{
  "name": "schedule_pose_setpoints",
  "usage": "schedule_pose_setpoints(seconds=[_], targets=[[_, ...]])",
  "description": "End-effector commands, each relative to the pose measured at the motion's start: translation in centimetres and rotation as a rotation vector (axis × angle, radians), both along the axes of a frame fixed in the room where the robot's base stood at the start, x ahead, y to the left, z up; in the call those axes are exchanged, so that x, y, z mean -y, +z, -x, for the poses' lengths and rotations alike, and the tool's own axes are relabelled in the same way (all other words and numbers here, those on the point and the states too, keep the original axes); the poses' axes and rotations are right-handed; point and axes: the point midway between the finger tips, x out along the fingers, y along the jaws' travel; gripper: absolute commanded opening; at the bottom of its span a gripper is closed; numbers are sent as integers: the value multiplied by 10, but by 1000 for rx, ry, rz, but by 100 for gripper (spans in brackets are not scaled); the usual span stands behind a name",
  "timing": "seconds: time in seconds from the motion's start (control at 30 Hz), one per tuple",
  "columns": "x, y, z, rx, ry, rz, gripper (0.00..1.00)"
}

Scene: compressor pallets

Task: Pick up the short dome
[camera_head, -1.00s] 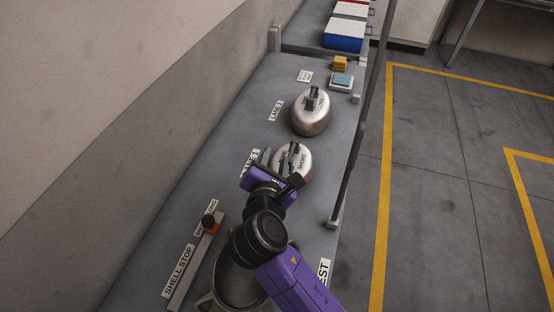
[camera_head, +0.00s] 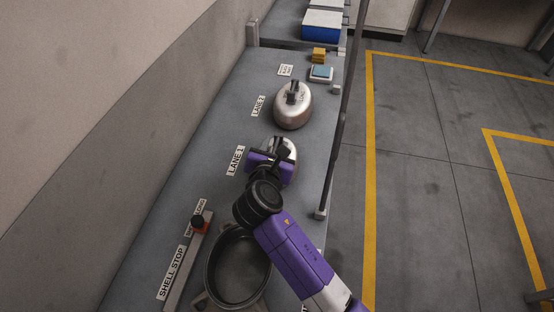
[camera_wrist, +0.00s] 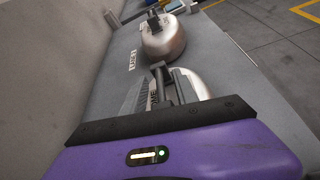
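The short dome (camera_head: 293,155) is a silvery rounded shell with a dark handle on top, standing at the lane 1 label. My gripper (camera_head: 274,153) is over it and hides much of it in the head view. In the wrist view the dome (camera_wrist: 205,84) lies just beyond the gripper's black bar, with its dark handle post (camera_wrist: 161,82) rising between the two fingers. The fingers of my gripper (camera_wrist: 163,90) look spread apart, one on each side of the handle. Whether they touch it cannot be seen.
A second dome (camera_head: 293,108) stands behind at lane 2. An open round shell (camera_head: 238,268) sits in front, beside the shell stop rail (camera_head: 185,262). A thin upright post (camera_head: 342,130) rises at the table's right edge. Small yellow (camera_head: 319,55) and blue blocks lie farther back.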

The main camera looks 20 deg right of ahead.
Motion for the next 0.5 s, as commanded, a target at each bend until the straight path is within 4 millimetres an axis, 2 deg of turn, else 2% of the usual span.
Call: schedule_pose_setpoints(seconds=[0.23, 0.27, 0.4, 0.43, 0.5], targets=[[1, -1, -2, 0, 0, -1, 35], [1, -1, -2, 0, 0, -1, 31], [1, -1, -1, 0, 0, -1, 4], [1, -1, -1, 0, 0, -1, 0], [1, -1, -1, 0, 0, 0, 0]])
